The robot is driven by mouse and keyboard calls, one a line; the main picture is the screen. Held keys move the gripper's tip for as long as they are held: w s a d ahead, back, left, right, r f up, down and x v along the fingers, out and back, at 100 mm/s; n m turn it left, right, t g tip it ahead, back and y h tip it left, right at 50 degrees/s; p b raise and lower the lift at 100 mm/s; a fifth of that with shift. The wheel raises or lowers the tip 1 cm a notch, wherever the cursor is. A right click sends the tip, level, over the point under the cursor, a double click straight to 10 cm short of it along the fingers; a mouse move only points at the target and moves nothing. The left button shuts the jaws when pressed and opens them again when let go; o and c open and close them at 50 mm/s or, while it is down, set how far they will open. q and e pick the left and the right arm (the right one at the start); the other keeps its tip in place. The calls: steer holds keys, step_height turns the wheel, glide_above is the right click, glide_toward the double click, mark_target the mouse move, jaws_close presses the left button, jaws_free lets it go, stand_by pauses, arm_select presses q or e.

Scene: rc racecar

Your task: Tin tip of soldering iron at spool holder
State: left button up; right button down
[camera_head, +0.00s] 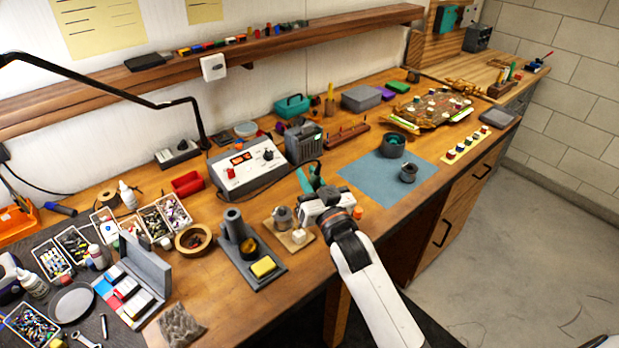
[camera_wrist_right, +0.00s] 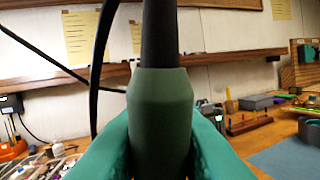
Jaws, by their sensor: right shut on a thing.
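My right gripper (camera_head: 310,180), with teal fingers, is shut on the soldering iron. In the right wrist view, its dark green grip (camera_wrist_right: 160,105) fills the space between the fingers (camera_wrist_right: 160,150), with a black part rising above it. The iron's tip cannot be made out in either view. The iron stand (camera_head: 262,287) with a yellow sponge (camera_head: 263,266) is further left. My left gripper is not in view.
The soldering station (camera_head: 247,172) stands behind the stand, with a black cable running from it towards my right gripper. A grey fan unit (camera_head: 303,142) is behind the gripper. A blue mat (camera_head: 365,182) with dark cups lies to the right. Parts trays crowd the left.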

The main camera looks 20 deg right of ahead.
step_height(320, 180, up, 5)
steer(key=p, duration=0.4)
steer(key=shift+f, duration=0.1)
stand_by(0.3)
